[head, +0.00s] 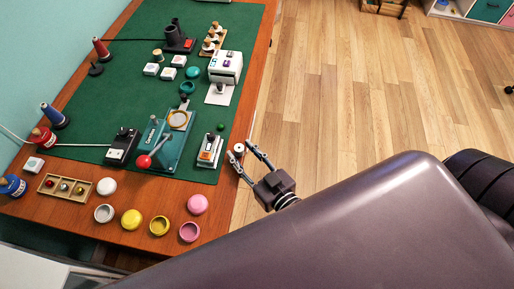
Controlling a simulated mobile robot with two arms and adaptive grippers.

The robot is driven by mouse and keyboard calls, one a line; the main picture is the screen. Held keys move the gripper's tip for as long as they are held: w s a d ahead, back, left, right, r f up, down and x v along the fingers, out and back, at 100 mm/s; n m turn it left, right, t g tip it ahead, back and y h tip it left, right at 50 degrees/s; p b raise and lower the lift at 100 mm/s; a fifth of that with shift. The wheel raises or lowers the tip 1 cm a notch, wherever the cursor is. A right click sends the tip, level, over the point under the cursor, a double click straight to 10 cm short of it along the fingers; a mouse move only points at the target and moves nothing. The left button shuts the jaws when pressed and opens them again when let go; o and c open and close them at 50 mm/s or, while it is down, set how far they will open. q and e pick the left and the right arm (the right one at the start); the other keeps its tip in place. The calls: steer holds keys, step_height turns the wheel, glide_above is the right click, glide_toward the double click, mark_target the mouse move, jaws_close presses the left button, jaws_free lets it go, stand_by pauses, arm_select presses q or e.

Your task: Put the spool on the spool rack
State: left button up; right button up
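A small white spool (239,148) with a dark centre shows near the right edge of the table. My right gripper (240,149) is open, with its two fingers spread on either side of the spool. A gap seems to show between the spool and each finger; its height above the table is hard to tell. The spool rack (213,40) appears to be the small wooden stand with several spools, at the far end of the green mat. My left gripper is not in view.
The green mat (132,67) carries a teal press with a red knob (155,145), a white machine (226,66) and a stapler-like device (209,150). Pink and yellow round pots (159,225) stand at the near edge. Wooden floor (345,90) is clear on the right.

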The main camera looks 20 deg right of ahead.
steer(key=v, duration=1)
steer(key=shift+b, duration=0.3)
steer(key=s+f+g, duration=0.2)
steer(key=f, duration=0.8)
steer(key=s+f+g, duration=0.2)
steer(key=f+g, duration=0.1)
steer(key=f, duration=0.7)
steer(key=s+d+f+g, duration=0.1)
steer(key=s+f+g, duration=0.1)
steer(key=s+f, duration=0.2)
steer(key=s+d+f+g+h, duration=0.1)
steer(key=s+d+f+g, duration=0.1)
steer(key=f, duration=0.8)
steer(key=s+d+f+g+h, duration=0.1)
steer(key=s+f+g, duration=0.1)
steer(key=s+f, duration=0.3)
steer(key=shift+s+f, duration=0.3)
steer(key=shift+f, duration=0.7)
steer(key=shift+o, duration=0.5)
steer(key=s+d+f+g, duration=0.3)
steer(key=s+f, duration=0.3)
steer(key=s, duration=0.3)
steer(key=shift+d+g+h, duration=0.4)
steer(key=shift+d, duration=0.05)
steer(key=shift+s+d+f, duration=0.1)
steer(key=shift+s, duration=0.4)
